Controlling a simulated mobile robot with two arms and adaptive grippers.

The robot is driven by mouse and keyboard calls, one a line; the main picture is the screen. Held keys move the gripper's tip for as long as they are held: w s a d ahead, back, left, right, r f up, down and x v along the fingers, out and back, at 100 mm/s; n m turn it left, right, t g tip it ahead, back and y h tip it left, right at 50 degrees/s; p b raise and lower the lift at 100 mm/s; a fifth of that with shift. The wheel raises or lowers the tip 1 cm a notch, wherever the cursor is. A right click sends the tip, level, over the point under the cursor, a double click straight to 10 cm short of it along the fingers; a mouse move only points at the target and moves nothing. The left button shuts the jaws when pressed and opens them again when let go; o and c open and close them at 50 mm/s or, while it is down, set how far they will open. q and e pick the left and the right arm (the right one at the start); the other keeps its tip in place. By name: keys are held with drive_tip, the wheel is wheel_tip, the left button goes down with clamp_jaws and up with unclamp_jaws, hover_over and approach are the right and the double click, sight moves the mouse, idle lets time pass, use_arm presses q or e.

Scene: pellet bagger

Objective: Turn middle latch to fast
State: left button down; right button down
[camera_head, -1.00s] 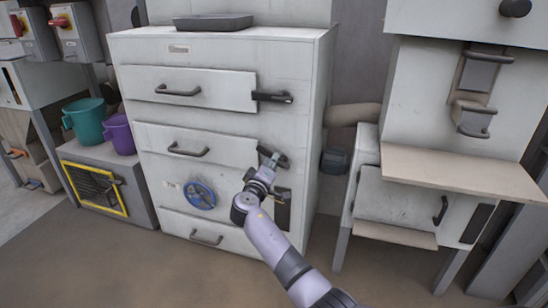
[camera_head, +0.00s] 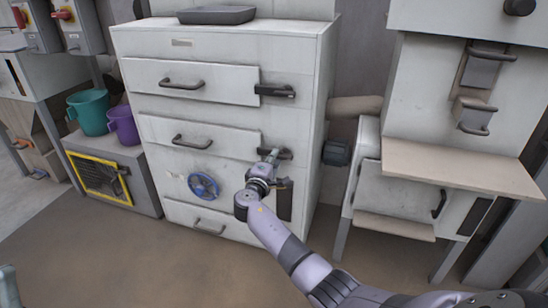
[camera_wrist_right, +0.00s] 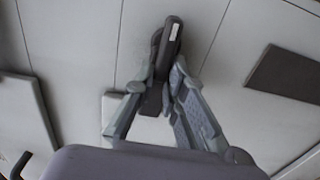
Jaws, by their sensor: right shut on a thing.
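The middle latch (camera_head: 283,154) is a dark handle at the right end of the middle drawer front on the white cabinet. It looks about level in the head view. My right gripper (camera_head: 270,157) is at its left part. In the right wrist view, my right gripper's fingers (camera_wrist_right: 160,105) are closed on either side of the dark latch handle (camera_wrist_right: 166,45), which stands out beyond them. The fingers and wrist partly hide the latch. A small grey-green piece, apparently my left gripper (camera_head: 8,285), shows at the lower left edge; its jaws cannot be made out.
The upper latch (camera_head: 275,91) lies level above. A blue handwheel (camera_head: 203,186) is left of my right wrist. A dark plate (camera_head: 285,203) is below the latch. A machine with a beige shelf (camera_head: 455,165) stands to the right. The floor in front is clear.

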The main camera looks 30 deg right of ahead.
drive_tip(key=shift+f, duration=0.1)
drive_tip(key=c, duration=1.6)
unclamp_jaws()
drive_tip(key=shift+c, duration=0.2)
drive_tip(key=v, duration=1.2)
